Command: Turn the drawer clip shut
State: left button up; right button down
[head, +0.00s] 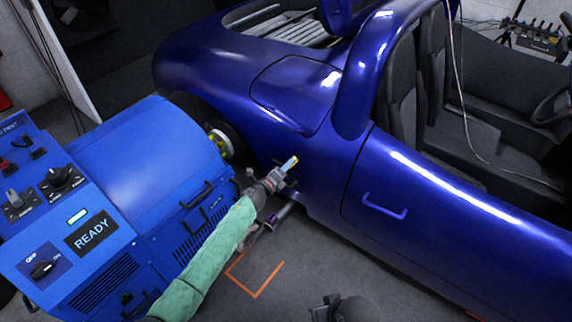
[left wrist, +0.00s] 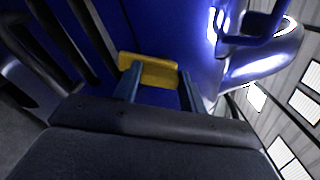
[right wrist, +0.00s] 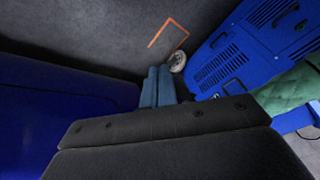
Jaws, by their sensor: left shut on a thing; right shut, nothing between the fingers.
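My left gripper (head: 290,164) reaches out from the left and is shut on a small yellow piece (head: 295,157) beside the blue car's flank. In the left wrist view the yellow piece (left wrist: 150,70) is a short bar spanning the two blue-grey fingers (left wrist: 158,84), with a blue surface behind it. I cannot tell for certain whether it is the drawer clip; no other clip stands out. My right gripper (right wrist: 158,80) is shut and empty, its fingers together above the grey floor.
The blue dynamometer cabinet (head: 150,180), with dark handles and a READY panel (head: 91,233), stands at left. The blue car (head: 430,190) fills the right, with a side handle (head: 384,206). An orange floor mark (head: 255,280) lies on open floor between them.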

pick_arm(q)
jog(key=shift+f+n+p, duration=0.15)
jog(key=shift+n+p, duration=0.75)
jog(key=shift+n, duration=1.9)
pick_arm(e)
jog(key=shift+g+h, duration=0.4)
jog(key=shift+s+d+r, duration=0.25)
jog(key=shift+d+r, duration=0.45)
jog(key=shift+r, duration=0.15)
jog(key=shift+s+d+r, duration=0.25)
jog(key=shift+d+r, duration=0.45)
jog(key=shift+r, duration=0.1)
pick_arm(q)
jog(key=shift+s, duration=0.1)
pick_arm(e)
jog(key=shift+w, duration=0.1)
pick_arm(q)
jog(key=o, duration=1)
pick_arm(e)
jog(key=shift+d+f, duration=0.15)
